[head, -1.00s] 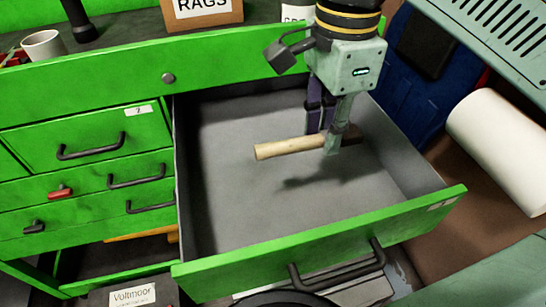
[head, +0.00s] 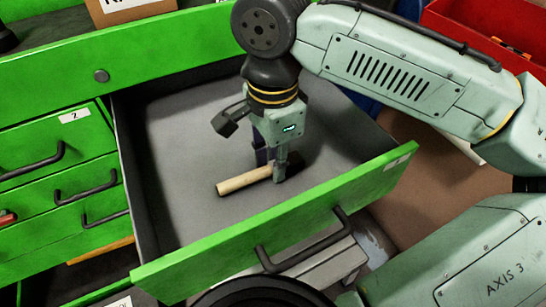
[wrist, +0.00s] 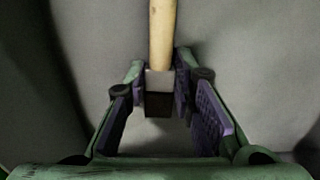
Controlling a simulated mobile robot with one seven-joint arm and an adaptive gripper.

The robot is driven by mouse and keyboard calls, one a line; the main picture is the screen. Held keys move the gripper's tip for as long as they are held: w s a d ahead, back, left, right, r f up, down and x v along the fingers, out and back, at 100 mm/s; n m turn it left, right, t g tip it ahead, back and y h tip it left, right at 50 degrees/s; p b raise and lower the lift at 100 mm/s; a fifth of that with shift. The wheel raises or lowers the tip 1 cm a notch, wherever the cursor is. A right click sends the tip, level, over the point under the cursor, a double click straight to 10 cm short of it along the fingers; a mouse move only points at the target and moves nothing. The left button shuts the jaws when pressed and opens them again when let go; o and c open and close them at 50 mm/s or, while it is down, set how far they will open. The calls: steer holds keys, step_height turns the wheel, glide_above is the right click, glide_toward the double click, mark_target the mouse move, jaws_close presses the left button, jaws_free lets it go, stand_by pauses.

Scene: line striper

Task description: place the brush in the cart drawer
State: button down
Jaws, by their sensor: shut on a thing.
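The brush (head: 240,182) has a pale wooden handle that points left and a dark end partly hidden by my fingers. My gripper (head: 274,175) points down inside the open cart drawer (head: 185,135) and is shut on the brush near its metal collar. In the wrist view the brush handle (wrist: 163,38) runs up from between the purple finger pads of my gripper (wrist: 160,85). The brush lies roughly level, low over the grey drawer floor. I cannot tell whether it touches the floor.
The green drawer front (head: 300,218) with a black handle (head: 305,245) stands on the near side. Closed green drawers (head: 65,145) are at left. The drawer floor around the brush looks empty. A red box (head: 480,35) is at the back right.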

steer(key=shift+f, duration=0.2)
steer(key=c, duration=1.4)
jaws_free()
steer(key=shift+o, duration=0.2)
steer(key=shift+r, duration=0.1)
step_height(320, 180, up, 12)
steer(key=shift+r, duration=0.15)
